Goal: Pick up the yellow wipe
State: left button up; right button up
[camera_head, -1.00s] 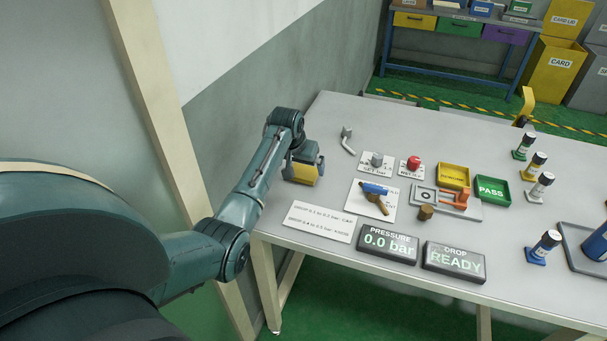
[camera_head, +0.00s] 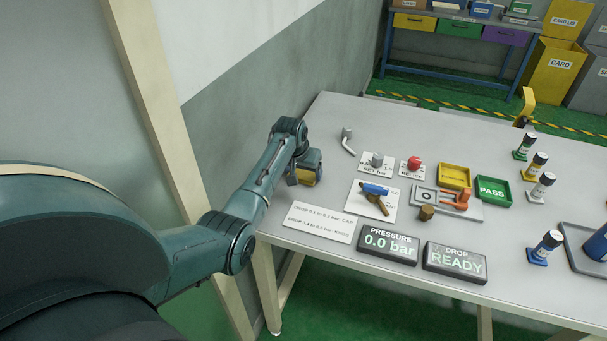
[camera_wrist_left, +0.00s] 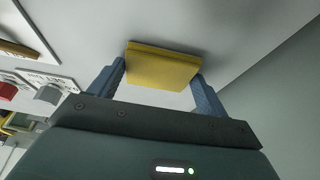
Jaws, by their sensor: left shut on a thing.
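The yellow wipe (camera_wrist_left: 162,68) is a folded yellow block between the two blue fingers in the left wrist view. My left gripper (camera_wrist_left: 160,84) is shut on it. In the head view my left gripper (camera_head: 306,178) is over the table's left end, and the yellow wipe (camera_head: 305,177) shows partly, with the gripper covering the rest. Whether the wipe clears the table top is hard to tell. My right gripper does not show.
The table (camera_head: 330,120) holds a white instruction card (camera_head: 318,221), a pressure display (camera_head: 387,243), a drop display (camera_head: 454,261), a blue tool (camera_head: 374,190) on a white plate, a yellow tray (camera_head: 454,175) and a green PASS tray (camera_head: 492,190). A wall rises close on the left.

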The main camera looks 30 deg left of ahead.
aim_at(302, 175)
pick_arm(q)
jog(key=shift+c, duration=1.4)
notch_tip(302, 175, up, 10)
